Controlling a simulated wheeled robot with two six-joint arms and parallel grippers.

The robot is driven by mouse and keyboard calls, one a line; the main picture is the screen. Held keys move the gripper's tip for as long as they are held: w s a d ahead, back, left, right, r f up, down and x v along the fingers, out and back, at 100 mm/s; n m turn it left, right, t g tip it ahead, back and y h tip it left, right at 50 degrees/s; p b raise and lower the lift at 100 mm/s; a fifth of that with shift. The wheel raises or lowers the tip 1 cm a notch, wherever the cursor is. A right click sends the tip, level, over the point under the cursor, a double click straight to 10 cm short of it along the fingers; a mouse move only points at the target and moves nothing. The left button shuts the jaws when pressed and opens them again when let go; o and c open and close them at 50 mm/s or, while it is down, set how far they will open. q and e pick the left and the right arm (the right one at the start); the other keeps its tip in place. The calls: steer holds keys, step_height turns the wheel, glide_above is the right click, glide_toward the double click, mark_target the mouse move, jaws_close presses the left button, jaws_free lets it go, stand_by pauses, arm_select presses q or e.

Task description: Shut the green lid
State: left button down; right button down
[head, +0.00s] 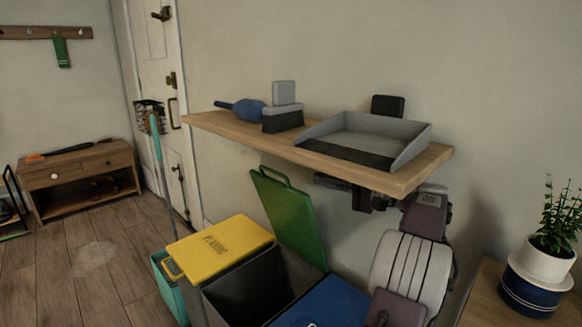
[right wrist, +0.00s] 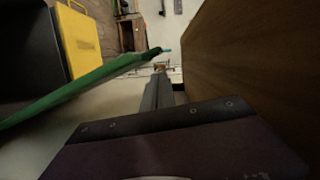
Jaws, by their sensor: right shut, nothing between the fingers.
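The green lid (head: 290,218) stands open, tilted up at the back of a dark open bin (head: 250,290). It also shows edge-on in the right wrist view (right wrist: 85,88), with the bin's dark inside at the left. My right gripper (head: 322,179) is under the wooden shelf, to the right of the lid's upper part, pointing left. In the right wrist view its fingers (right wrist: 160,82) are shut and empty, on the far side of the lid from the bin opening. I cannot tell whether they touch it. My left gripper is out of view.
A yellow lid (head: 220,248) and a blue lid (head: 325,305) flank the open bin. A potted plant (head: 545,260) stands at right.

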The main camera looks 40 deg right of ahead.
steer(key=b+x, duration=0.2)
steer(key=x, duration=0.7)
steer(key=shift+a+b, duration=0.2)
steer(key=shift+b, duration=0.2)
steer(key=shift+w+a+r, duration=0.1)
steer(key=shift+w+r, duration=0.05)
steer(key=shift+w, duration=0.15)
